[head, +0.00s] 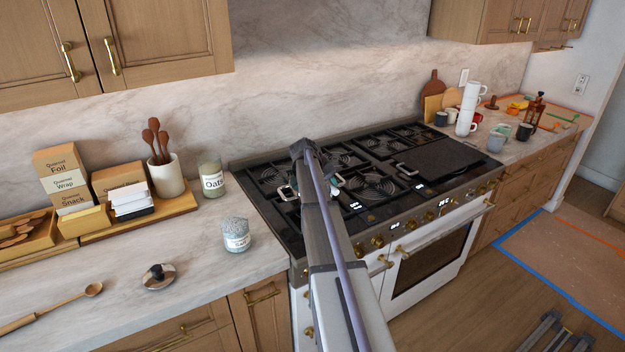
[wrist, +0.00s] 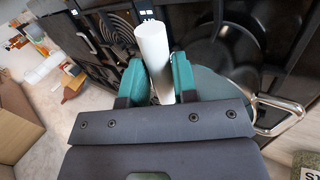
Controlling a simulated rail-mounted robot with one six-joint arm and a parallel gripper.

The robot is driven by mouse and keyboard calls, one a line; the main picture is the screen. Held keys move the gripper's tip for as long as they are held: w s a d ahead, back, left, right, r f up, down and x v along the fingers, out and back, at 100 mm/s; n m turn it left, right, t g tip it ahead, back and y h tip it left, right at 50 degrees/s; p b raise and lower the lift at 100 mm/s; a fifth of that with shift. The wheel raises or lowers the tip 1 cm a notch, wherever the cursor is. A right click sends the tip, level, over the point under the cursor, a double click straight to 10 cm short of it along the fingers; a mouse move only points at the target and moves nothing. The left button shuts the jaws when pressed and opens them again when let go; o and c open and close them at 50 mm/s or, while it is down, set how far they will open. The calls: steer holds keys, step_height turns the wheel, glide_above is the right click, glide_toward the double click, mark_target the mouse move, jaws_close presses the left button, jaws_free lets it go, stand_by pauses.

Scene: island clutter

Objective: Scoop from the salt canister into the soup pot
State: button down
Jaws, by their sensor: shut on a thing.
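The salt canister (head: 236,239) stands open on the counter left of the stove, with grey, grainy contents up to its top. Its edge shows at the lower right of the wrist view (wrist: 308,163). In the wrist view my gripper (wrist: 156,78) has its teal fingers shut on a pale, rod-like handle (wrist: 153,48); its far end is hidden. My gripper is over the stove, mostly hidden behind my arm in the head view. A dark round vessel, seemingly the soup pot, lies below it with a steel loop handle (wrist: 284,115); in the head view my arm hides most of it.
The stove (head: 270,215) has black grates and a griddle (head: 440,160). A knobbed lid (head: 159,277) and a wooden spoon (head: 92,290) lie on the left counter. An oats jar (head: 212,181) and a utensil crock (head: 167,176) stand behind. Stacked white mugs (head: 468,110) stand right.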

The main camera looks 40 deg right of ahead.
stand_by(0.5)
steer(key=shift+f+h+b, duration=0.15)
steer(key=shift+h+b, duration=0.25)
steer(key=shift+f+g+h+b, duration=0.15)
steer(key=shift+g+h+b, duration=0.15)
steer(key=shift+h+b, duration=0.9)
steer(key=shift+r, duration=0.2)
steer(key=shift+f, duration=0.1)
